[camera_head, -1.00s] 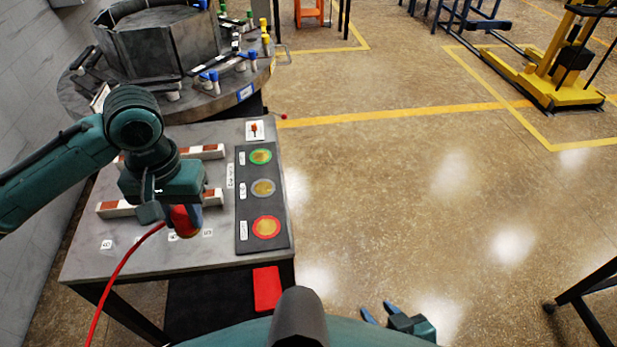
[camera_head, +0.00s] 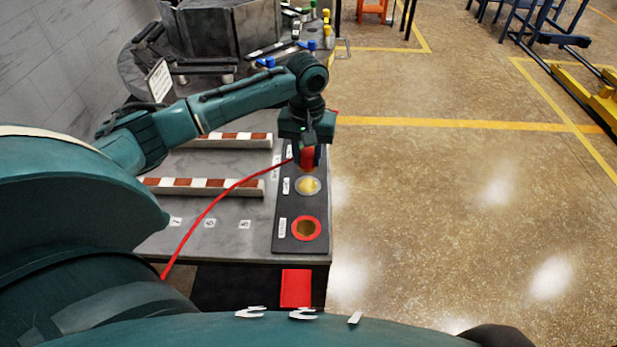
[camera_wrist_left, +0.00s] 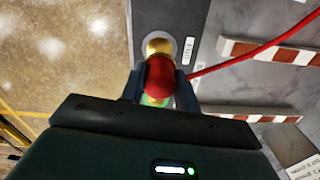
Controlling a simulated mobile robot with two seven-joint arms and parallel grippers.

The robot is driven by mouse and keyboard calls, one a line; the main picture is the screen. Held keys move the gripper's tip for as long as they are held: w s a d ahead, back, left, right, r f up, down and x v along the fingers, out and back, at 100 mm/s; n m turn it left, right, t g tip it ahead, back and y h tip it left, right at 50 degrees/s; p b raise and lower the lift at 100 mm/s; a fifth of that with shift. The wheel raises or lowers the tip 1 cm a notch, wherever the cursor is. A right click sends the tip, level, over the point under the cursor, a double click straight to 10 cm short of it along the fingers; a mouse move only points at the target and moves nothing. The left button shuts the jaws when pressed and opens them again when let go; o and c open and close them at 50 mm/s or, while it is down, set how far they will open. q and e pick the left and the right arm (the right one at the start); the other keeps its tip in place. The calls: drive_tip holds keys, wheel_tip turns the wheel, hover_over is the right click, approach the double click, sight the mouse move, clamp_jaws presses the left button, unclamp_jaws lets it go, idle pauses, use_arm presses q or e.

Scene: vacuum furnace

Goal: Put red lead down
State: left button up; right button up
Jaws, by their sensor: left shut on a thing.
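My left gripper (camera_head: 307,150) is shut on the red lead's plug (camera_head: 306,158), over the far end of the dark panel (camera_head: 289,237). In the left wrist view the red plug (camera_wrist_left: 160,72) sits between the fingers, with a bit of green showing beneath it. The red cable (camera_head: 207,212) runs from the plug toward the lower left. The grey-ringed socket (camera_head: 308,185) and red-ringed socket (camera_head: 306,229) are uncovered. The green-ringed socket is hidden behind the gripper in the head view. I cannot tell whether the plug touches the panel. My right gripper is not in view.
Two red-and-white striped holders (camera_head: 205,187) lie on the grey table (camera_head: 215,245) left of the panel. Number labels (camera_head: 210,223) sit near its front. A red block (camera_head: 296,288) is below the front edge. The round furnace platform stands behind.

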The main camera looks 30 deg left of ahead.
sight(308, 152)
use_arm(q)
drive_tip(key=shift+f, duration=3.1)
drive_tip(key=shift+f, duration=0.1)
drive_tip(key=o, duration=1.1)
wheel_tip(308, 152, up, 12)
drive_tip(key=shift+r, duration=0.15)
